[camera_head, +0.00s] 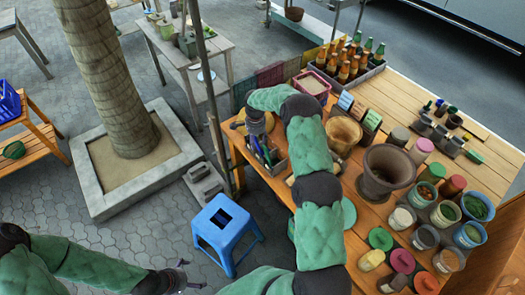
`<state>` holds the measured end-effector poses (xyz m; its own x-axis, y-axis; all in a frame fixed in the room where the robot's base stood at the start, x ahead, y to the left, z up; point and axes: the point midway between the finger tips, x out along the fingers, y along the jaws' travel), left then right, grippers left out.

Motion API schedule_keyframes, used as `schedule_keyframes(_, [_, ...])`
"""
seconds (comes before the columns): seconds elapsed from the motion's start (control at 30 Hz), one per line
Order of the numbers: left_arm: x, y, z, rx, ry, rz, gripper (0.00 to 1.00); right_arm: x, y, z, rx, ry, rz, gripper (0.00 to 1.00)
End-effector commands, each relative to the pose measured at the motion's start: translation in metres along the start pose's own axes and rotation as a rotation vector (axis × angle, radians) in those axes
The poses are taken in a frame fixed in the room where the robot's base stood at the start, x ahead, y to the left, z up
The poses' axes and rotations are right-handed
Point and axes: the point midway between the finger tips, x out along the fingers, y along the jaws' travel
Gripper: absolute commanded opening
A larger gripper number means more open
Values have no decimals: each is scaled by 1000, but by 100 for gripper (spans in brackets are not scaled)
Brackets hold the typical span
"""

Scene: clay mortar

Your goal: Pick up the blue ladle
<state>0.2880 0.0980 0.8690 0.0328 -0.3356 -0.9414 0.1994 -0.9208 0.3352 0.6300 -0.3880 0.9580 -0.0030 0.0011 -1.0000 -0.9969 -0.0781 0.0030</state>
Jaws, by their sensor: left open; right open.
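A grey holder (270,165) with several upright utensils stands at the left edge of the wooden table. A blue piece (267,155) shows among them; I cannot tell for sure that it is the blue ladle. My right gripper (260,138) is open, pointing down just above the utensils, and its dark body partly hides them. I cannot tell whether its fingers touch anything. My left gripper (192,276) is open and empty, low over the paving near the bottom, away from the table.
A large clay mortar (385,172) and a smaller tan one (343,133) stand right of my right arm. Several jars and lidded tubs fill the table's right front. A bottle crate (345,65) is at the back. A blue stool (224,230) stands on the paving.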

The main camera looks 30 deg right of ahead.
Motion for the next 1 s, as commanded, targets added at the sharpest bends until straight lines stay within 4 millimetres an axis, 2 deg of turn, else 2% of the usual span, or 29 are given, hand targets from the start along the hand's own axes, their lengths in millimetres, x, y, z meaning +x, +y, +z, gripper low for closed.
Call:
schedule_keyframes(0.17, [0,0,0,0,0,0,100,-1,0,0,0,1,-2,55])
schedule_keyframes(0.3, [0,0,0,0,0,0,100,-1,0,0,0,1,-2,15])
schedule_keyframes(0.37, [0,0,0,0,0,0,100,-1,0,0,0,1,-2,0])
schedule_keyframes(0.83, [0,0,0,0,0,0,100,-1,0,2,-1,-2,2,0])
schedule_keyframes(1.0, [1,0,0,0,0,0,100,-19,-1,2,-1,-2,-1,0])
